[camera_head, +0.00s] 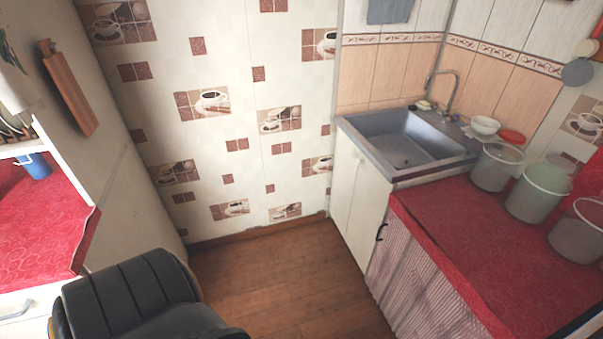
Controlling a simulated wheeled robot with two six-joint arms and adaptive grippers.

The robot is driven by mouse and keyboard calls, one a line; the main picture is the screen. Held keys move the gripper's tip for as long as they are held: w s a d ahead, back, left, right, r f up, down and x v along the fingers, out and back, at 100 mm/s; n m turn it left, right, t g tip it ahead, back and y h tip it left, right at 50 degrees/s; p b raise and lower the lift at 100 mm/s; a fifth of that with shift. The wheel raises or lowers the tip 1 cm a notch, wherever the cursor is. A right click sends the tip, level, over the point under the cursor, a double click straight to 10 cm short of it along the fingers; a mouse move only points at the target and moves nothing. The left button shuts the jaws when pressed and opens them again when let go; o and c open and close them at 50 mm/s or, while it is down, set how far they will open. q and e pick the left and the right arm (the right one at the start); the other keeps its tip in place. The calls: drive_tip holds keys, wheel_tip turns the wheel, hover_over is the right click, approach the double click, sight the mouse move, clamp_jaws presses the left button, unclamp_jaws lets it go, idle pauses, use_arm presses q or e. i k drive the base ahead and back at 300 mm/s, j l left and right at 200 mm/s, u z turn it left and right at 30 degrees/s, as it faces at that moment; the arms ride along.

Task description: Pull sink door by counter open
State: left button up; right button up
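The sink cabinet stands at the right, under a grey metal sink (400,138). Its front has two pale cream door panels. The sink door by the counter (366,215) is the right panel, beside the red-topped counter (480,250). It looks shut, flush with the other panel (345,182). Neither my left nor my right gripper is in view.
Bare wooden floor (285,285) lies in front of the sink cabinet. A striped curtain (415,280) hangs under the red counter. Several buckets (537,190) stand on that counter. Another red counter (45,225) is at the left.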

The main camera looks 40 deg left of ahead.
sight(369, 209)
drive_tip(key=u, duration=0.75)
drive_tip(key=i+u, duration=0.4)
drive_tip(key=i, duration=0.25)
